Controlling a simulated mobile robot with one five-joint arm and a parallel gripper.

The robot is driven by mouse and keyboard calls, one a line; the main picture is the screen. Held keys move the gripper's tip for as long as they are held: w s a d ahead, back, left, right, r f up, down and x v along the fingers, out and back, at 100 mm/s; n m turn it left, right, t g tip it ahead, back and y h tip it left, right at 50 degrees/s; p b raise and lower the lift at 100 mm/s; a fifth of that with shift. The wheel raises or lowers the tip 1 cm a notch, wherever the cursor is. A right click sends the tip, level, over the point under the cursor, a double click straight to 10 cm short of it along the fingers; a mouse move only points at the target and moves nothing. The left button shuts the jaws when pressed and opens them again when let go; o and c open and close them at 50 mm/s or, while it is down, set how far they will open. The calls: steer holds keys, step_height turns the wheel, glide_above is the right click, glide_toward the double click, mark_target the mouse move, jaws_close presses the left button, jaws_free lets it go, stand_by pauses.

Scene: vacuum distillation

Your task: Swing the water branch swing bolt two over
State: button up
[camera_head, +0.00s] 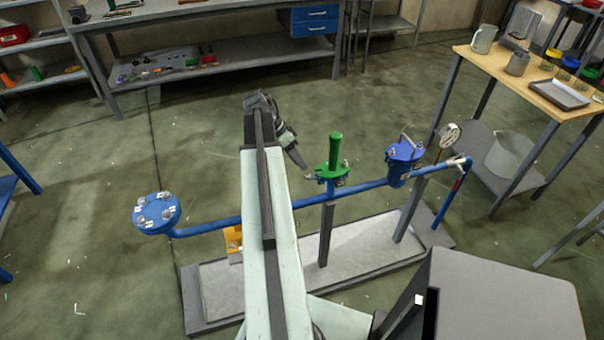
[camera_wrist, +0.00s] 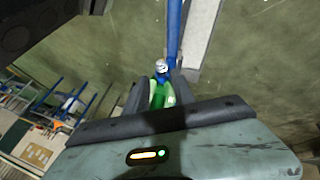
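A blue pipe assembly carries a left blue flange (camera_head: 156,212) with several swing bolts, a middle green capped fitting (camera_head: 334,158), and a right blue pot (camera_head: 404,155). The tags are too small to read, so I cannot tell which bolt is number two. My gripper (camera_head: 306,174) is low at the left edge of the green fitting. In the wrist view my gripper (camera_wrist: 160,92) has its dark fingers spread, with green parts (camera_wrist: 160,95) visible between them. A small pale bolt-like piece (camera_wrist: 162,66) shows just beyond the fingertips. Contact cannot be told.
The blue pipe (camera_head: 215,224) runs above a grey base plate (camera_head: 355,245). A gauge (camera_head: 449,134) stands at its right end. A wooden table (camera_head: 500,70) with mugs and a tray is at right. A workbench (camera_head: 190,15) stands behind. The floor between is clear.

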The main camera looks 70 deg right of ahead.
mark_target(307, 176)
steer(key=b+x, duration=0.4)
steer(key=w+b+x, duration=0.1)
steer(key=b+x, duration=0.1)
steer(key=x, duration=0.1)
steer(key=shift+a+f, duration=0.1)
steer(key=shift+f, duration=0.15)
steer(key=shift+s+f, duration=0.15)
steer(key=shift+s, duration=0.1)
